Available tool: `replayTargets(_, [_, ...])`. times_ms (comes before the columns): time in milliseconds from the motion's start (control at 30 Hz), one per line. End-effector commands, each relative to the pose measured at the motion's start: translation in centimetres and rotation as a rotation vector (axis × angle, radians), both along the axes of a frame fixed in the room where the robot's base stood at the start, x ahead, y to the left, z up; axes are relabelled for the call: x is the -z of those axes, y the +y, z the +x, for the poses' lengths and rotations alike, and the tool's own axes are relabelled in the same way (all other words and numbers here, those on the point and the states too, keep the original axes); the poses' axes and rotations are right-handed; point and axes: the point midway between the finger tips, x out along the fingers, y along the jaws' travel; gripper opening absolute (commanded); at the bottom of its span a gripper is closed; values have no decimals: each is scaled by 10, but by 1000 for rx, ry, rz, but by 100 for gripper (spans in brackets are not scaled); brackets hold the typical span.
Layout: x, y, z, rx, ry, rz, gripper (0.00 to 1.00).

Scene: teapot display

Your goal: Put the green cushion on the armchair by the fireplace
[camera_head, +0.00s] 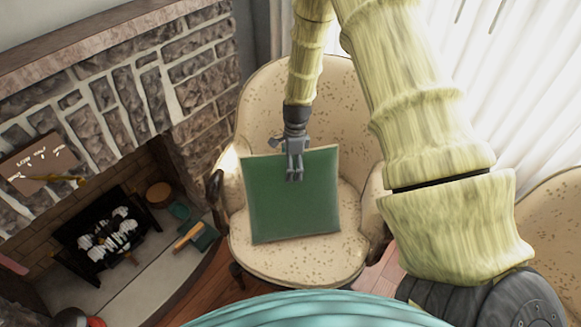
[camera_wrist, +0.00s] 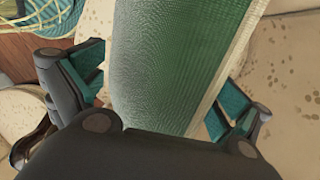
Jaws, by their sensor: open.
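The green cushion (camera_head: 275,215) stands on the seat of the cream speckled armchair (camera_head: 262,105) beside the stone fireplace (camera_head: 150,95). Its broad green face is toward the head camera. My gripper (camera_head: 295,172) is at the cushion's upper edge, its fingers pointing down. In the wrist view the cushion (camera_wrist: 170,60) with its pale edge lies between the open fingers of my gripper (camera_wrist: 158,85), with gaps showing on both sides. The cushion's underside is hidden, so its exact contact with the seat is hard to tell.
The armchair's wooden arms (camera_head: 214,190) flank the seat. A stone hearth (camera_head: 150,275) with a black grate (camera_head: 100,238) and a small brush (camera_head: 190,236) is at left. Another cream armchair (camera_head: 552,225) stands at right, with white curtains (camera_head: 520,90) behind.

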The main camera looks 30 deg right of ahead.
Motion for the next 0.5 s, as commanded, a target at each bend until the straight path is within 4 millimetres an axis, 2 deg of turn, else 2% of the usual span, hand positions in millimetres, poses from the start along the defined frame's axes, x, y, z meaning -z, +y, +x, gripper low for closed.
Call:
replayTargets(167, [-11, -2, 1, -1, -1, 0, 100])
replayTargets(500, [-59, -9, 7, -1, -3, -2, 100])
